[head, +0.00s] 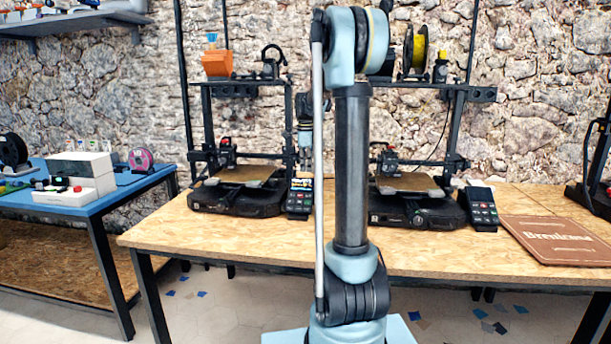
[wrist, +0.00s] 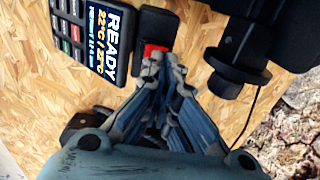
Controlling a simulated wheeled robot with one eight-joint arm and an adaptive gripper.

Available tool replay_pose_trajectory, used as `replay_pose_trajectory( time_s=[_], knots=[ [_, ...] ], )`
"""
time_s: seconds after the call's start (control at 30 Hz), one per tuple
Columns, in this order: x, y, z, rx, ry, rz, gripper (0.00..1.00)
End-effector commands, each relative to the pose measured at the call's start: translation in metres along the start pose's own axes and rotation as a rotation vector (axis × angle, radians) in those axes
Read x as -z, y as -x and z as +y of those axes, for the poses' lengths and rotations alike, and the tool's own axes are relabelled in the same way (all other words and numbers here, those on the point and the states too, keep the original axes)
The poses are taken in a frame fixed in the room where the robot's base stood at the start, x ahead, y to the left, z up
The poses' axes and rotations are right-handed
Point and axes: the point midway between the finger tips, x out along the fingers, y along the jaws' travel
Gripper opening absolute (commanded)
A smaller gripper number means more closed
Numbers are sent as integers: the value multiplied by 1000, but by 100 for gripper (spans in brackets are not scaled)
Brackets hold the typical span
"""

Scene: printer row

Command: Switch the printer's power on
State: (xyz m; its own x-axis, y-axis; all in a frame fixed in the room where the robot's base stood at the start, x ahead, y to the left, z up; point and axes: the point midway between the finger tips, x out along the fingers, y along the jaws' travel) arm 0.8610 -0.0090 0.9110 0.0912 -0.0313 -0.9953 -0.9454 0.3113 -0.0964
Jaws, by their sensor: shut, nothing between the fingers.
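Two black printers stand side by side on the wooden table in the head view: the left printer (head: 236,196) and the right printer (head: 418,205). In the wrist view a black control panel (wrist: 88,38) has a lit screen reading READY. Beside it is a black switch housing with a red power switch (wrist: 155,50). My gripper (wrist: 163,62) is shut and empty, its fingertips at the lower edge of the red switch and partly covering it. I cannot tell whether they touch. In the head view my arm stands in front, and its end is by the left printer's panel (head: 299,196).
The right printer's keypad panel (head: 481,208) and a brown board (head: 553,240) lie on the wooden table (head: 270,240). A blue table (head: 110,192) with boxes and spools stands at the left. Printer frame parts (wrist: 240,55) are close to my gripper's right in the wrist view.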

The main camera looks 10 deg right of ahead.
Motion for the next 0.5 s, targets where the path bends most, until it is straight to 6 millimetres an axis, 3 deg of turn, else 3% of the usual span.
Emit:
replay_pose_trajectory(
  time_s=[0.3,0.5],
  knots=[
    [1,59,-16,0,-1,0,0],
    [1,88,-24,0,-1,0,0]
  ],
)
